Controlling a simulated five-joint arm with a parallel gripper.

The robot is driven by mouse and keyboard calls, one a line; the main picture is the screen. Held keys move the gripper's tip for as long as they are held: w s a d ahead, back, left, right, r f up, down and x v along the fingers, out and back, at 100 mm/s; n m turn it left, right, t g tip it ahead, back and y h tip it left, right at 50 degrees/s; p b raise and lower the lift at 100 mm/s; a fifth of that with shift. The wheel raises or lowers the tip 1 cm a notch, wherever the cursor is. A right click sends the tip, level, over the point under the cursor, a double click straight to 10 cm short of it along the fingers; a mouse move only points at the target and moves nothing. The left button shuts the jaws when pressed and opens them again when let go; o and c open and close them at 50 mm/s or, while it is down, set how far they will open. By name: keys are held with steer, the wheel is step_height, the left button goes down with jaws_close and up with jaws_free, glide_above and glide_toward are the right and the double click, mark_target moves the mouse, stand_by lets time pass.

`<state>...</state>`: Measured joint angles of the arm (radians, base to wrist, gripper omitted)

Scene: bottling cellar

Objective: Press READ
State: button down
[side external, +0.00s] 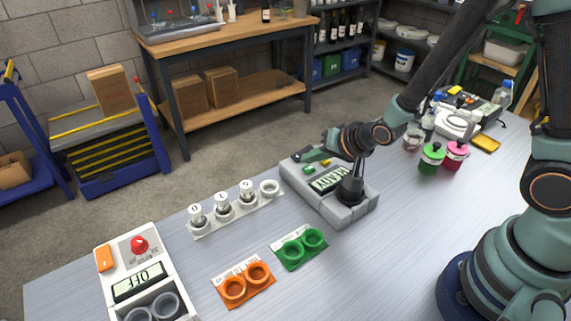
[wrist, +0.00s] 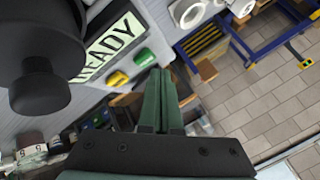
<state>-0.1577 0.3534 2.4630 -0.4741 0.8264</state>
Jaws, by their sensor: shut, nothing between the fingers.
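A grey instrument (side external: 340,208) stands on the bench with a display (side external: 327,180) reading READY. The display also shows in the wrist view (wrist: 116,36). On its top are a green button (side external: 308,170) and a yellow button (side external: 326,162). In the wrist view the green button (wrist: 144,57) and yellow button (wrist: 118,79) lie just beyond and left of my fingertips. I cannot read a READ label on either. My gripper (side external: 299,158) is shut and empty, above the instrument's back edge by the buttons. It also shows in the wrist view (wrist: 160,73). I cannot tell whether it touches.
A black knobbed part (side external: 351,189) rises from the instrument beside the display. Left is a rack (side external: 236,216) with several numbered vials. Orange (side external: 246,289) and green (side external: 299,249) holders and a white unit (side external: 127,251) reading OFF stand nearer. Green (side external: 430,160) and pink (side external: 455,157) bottles stand right.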

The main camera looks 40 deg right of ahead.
mark_target(312, 171)
steer(key=shift+f, duration=0.2)
stand_by(0.6)
steer(key=shift+d+f, duration=0.1)
steer(key=shift+f, duration=0.15)
steer(key=shift+f, duration=0.45)
stand_by(0.8)
steer(key=shift+r, duration=0.85)
steer(key=shift+r, duration=0.1)
steer(key=shift+r, duration=2.45)
